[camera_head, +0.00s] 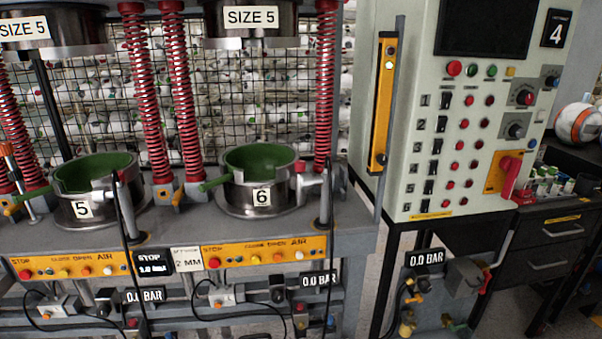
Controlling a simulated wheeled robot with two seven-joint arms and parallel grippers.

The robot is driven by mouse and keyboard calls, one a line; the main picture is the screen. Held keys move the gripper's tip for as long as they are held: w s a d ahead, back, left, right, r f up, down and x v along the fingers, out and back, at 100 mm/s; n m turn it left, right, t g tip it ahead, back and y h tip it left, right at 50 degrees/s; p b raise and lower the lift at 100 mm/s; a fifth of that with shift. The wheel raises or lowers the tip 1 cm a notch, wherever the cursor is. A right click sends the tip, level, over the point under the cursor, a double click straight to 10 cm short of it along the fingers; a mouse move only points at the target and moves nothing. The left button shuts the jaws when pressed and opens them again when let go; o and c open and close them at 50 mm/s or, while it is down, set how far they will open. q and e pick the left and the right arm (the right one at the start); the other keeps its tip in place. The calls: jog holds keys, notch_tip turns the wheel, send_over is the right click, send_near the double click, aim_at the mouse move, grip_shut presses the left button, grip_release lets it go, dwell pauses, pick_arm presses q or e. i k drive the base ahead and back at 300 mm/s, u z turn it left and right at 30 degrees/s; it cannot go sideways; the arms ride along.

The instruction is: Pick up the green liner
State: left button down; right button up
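Two green liners show in the head view, each sitting inside a round metal mould. One green liner (97,172) is in the mould marked 5 (103,212) at the left. The other green liner (262,158) is in the mould marked 6 (285,197) near the middle. A green tab sticks out to the left from each liner over its mould's rim. Neither of my grippers is in view.
Press heads marked SIZE 5 (252,17) hang above the moulds, with red springs (141,95) around them. Hoses and thin upright rods (327,205) stand in front. A control cabinet (465,110) with a red lever (507,178) stands at the right. A ball (579,124) lies far right.

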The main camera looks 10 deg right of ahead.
aim_at(260, 162)
jog(key=z, duration=0.35)
jog(key=i, duration=1.25)
jog(key=z, duration=0.15)
